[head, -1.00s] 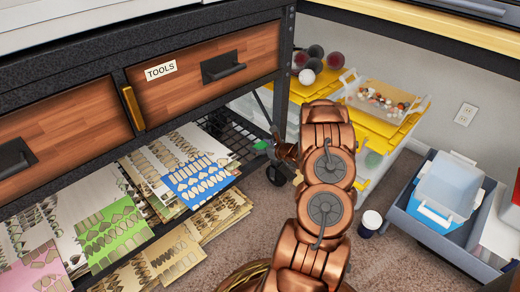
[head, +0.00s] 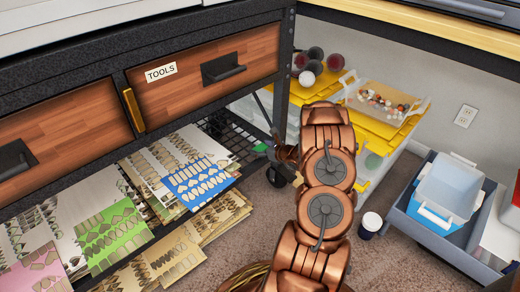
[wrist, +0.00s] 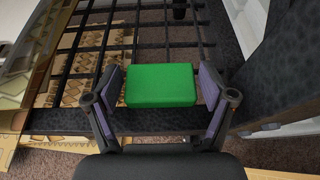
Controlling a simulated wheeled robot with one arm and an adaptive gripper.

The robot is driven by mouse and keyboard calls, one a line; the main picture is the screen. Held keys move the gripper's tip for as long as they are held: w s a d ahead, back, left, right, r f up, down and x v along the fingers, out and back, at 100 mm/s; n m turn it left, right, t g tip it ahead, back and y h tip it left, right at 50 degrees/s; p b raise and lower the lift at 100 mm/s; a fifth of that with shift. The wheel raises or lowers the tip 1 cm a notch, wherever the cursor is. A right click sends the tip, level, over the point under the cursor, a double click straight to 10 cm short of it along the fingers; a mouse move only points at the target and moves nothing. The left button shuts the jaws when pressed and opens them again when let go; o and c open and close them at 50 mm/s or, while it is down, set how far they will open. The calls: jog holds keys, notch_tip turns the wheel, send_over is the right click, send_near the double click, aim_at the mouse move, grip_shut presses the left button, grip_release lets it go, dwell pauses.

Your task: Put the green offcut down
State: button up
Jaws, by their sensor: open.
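The green offcut (wrist: 160,85) is a flat rectangular block in the middle of the wrist view. My gripper (wrist: 160,92) is open, with one finger on each side of it and a visible gap at both sides. The block appears to lie on the black wire shelf (wrist: 121,38), close to the shelf's front bar; its contact underneath is hidden. In the head view the green offcut (head: 260,148) is a small patch at the shelf's right end, beside my gripper (head: 275,150), which my arm partly hides.
Sheets with shapes (head: 195,180) cover the shelf to the left. The tools drawer (head: 205,75) is above, and a black post (head: 284,75) stands close to my gripper. Yellow trays (head: 395,130) and a grey bin (head: 425,232) are at the right.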

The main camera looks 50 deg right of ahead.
jog(key=p+v, duration=0.3)
jog(key=v, duration=0.9)
jog(key=w+a+r+n+g+y, duration=0.1)
jog(key=w+a+r+n+y, duration=0.3)
jog(key=a, duration=0.5)
jog(key=w+a+r+n+g+y, duration=0.1)
jog(key=w+a+r+n+y, duration=0.2)
jog(key=a+r, duration=0.45)
jog(key=s+a+r+n+g+y, duration=0.25)
jog(key=a+n, duration=0.35)
jog(key=a, duration=0.5)
jog(key=s+a+r+n+g+y, duration=0.15)
jog(key=a+r+n+g, duration=0.3)
jog(key=a, duration=0.75)
jog(key=s+a+r+n+g+h, duration=0.25)
jog(key=s+a+n, duration=0.25)
jog(key=s, duration=0.3)
jog(key=s+a+r+n+g+h, duration=0.1)
jog(key=s+a+n+g, duration=0.4)
jog(key=s, duration=0.4)
jog(key=s+d+r+n+h, duration=0.2)
jog(key=s+d+n+h, duration=0.2)
jog(key=s+n+h, duration=0.3)
jog(key=s+n, duration=0.2)
jog(key=s, duration=0.3)
